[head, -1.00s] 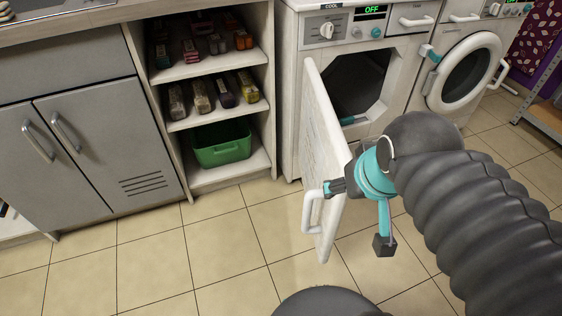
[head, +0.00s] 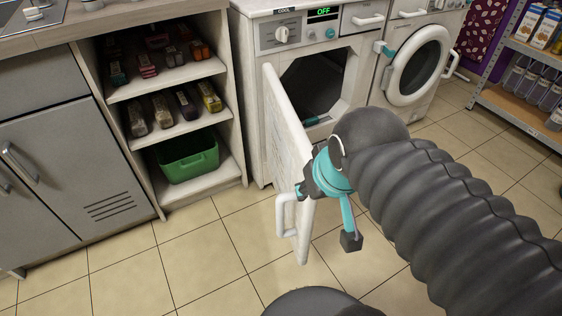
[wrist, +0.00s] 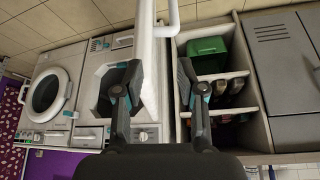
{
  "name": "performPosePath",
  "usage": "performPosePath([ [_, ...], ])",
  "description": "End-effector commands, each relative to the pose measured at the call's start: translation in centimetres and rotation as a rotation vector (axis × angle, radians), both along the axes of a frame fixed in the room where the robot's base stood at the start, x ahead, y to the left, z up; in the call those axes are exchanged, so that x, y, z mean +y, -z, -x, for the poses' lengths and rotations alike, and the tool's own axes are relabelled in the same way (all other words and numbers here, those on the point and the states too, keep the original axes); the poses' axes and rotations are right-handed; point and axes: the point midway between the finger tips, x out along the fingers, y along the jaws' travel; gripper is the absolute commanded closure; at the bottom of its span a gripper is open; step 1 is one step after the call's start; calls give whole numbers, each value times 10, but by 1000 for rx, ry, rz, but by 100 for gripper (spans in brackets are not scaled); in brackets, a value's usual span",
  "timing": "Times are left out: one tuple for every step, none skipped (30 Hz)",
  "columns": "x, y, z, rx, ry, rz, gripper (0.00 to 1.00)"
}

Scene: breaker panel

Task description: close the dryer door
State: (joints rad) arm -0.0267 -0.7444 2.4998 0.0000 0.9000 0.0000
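The dryer (head: 300,45) is a white front-loading machine with a dark opening and a green "OFF" display. Its white door (head: 285,140) stands wide open, swung out toward me, with a white bar handle (head: 284,215) on its outer side near the free edge. My gripper (head: 325,215) is at the door's free edge, its fingers spread. In the wrist view, the door (wrist: 149,60) passes between the two open fingers (wrist: 158,64), and the handle (wrist: 172,18) is beyond the fingertips. I cannot tell whether a finger touches the door.
Open shelves with jars and a green bin (head: 188,160) stand left of the dryer, beside a grey cabinet (head: 70,170). A second machine with a round shut door (head: 418,65) stands to the right. A metal rack (head: 520,90) is at far right. Tiled floor is clear in front.

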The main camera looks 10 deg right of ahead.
Motion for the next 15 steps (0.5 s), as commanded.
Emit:
performPosePath([
  [7, 8, -2, 22, -29, 1, 81],
  [11, 14, -3, 40, -47, 2, 88],
  [19, 21, -6, 66, -76, 4, 98],
  [25, 25, -9, 82, -99, 6, 100],
  [31, 28, -13, 98, -122, 9, 100],
  [39, 32, -19, 118, -154, 18, 100],
  [45, 35, -24, 131, -180, 27, 100],
  [52, 37, -29, 146, -206, 38, 100],
  [60, 40, -35, 169, -241, 57, 100],
  [65, 42, -39, 188, -269, 74, 100],
  [71, 44, -44, 207, -299, 94, 100],
  [79, 47, -49, 233, -344, 124, 100],
  [85, 49, -53, 253, -378, 148, 100],
  [90, 51, -57, 274, -416, 175, 100],
  [98, 54, -62, 301, -465, 213, 100],
])
